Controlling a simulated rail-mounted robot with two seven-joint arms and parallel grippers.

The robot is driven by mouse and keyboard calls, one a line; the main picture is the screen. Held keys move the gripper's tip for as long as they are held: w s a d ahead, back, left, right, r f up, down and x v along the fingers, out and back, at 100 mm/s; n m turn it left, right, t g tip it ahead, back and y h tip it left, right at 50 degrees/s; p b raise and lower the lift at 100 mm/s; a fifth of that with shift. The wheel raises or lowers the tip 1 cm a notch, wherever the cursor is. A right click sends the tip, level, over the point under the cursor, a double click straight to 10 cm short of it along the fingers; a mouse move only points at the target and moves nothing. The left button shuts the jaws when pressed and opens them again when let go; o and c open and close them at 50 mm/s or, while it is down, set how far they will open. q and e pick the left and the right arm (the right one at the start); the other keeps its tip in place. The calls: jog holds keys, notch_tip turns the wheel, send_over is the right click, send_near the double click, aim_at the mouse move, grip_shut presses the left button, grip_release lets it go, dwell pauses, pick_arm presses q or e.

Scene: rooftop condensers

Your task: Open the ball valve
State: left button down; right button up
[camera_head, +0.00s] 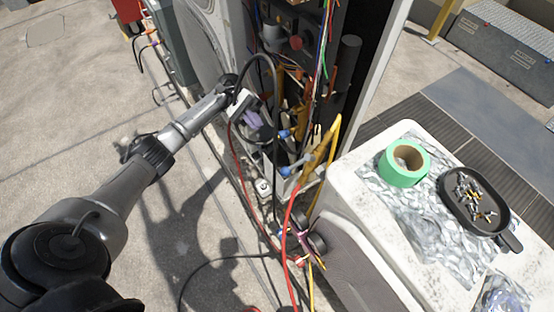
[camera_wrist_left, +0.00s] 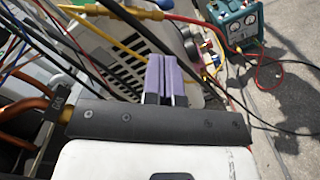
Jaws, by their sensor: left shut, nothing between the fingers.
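My left gripper (camera_head: 253,118) reaches into the lower part of the open condenser cabinet (camera_head: 372,75), close to the pipes and hoses. Two blue fittings, an upper one (camera_head: 285,133) and a lower one (camera_head: 286,171), show just right of the gripper in the head view. I cannot tell which part is the ball valve or how its handle is turned. My right gripper is out of view.
Red and yellow hoses (camera_head: 290,215) hang in front of the cabinet. A white case (camera_head: 345,185) at the right carries a green tape roll (camera_head: 388,173) and a black tray (camera_head: 461,218) of small parts. A teal gauge unit (camera_wrist_left: 232,25) stands on the floor in the left wrist view.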

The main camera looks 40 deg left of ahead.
pick_arm(q)
jog(key=s+x, duration=0.1)
jog(key=x, duration=1.2)
jog(key=shift+d+f+m+g, duration=0.2)
jog(key=shift+m+g, duration=0.1)
jog(key=shift+f, duration=0.1)
jog(key=shift+s+d+f+n+t+h+b, duration=0.2)
jog(key=shift+s+d+n+t+h+b, duration=0.2)
jog(key=shift+d+n+t+h+b, duration=0.65)
jog(key=shift+s+d+f+n+t+h+b, duration=0.25)
jog(key=shift+s+n+t+h+b, duration=0.4)
jog(key=shift+t, duration=1.05)
jog(key=shift+s+d+f+n+t+h+b, duration=0.2)
jog(key=shift+d+n+t+h+b, duration=0.4)
jog(key=shift+n+t, duration=0.6)
jog(key=shift+r, duration=0.1)
